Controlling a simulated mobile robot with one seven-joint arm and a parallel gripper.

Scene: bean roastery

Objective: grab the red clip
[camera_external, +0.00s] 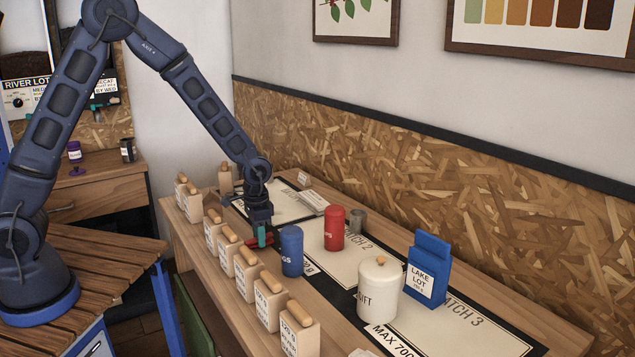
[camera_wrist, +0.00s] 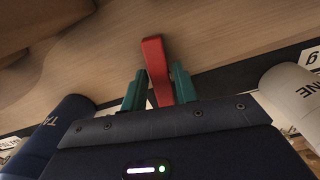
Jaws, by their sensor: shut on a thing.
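The red clip (camera_wrist: 155,64) sits between the two teal fingers of my gripper (camera_wrist: 158,92) in the wrist view, which are shut on it. Its long red end sticks out past the fingertips over the wooden table top. In the external view my gripper (camera_external: 261,238) is low over the table, and the red clip (camera_external: 251,242) shows at its fingers. I cannot tell whether the clip touches the table.
A blue canister (camera_external: 292,251) stands close to the right of my gripper, with a red canister (camera_external: 334,228) beyond it. A white lidded jar (camera_external: 379,292) and blue bag (camera_external: 427,268) stand farther right. Several wooden blocks (camera_external: 246,269) line the near table edge.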

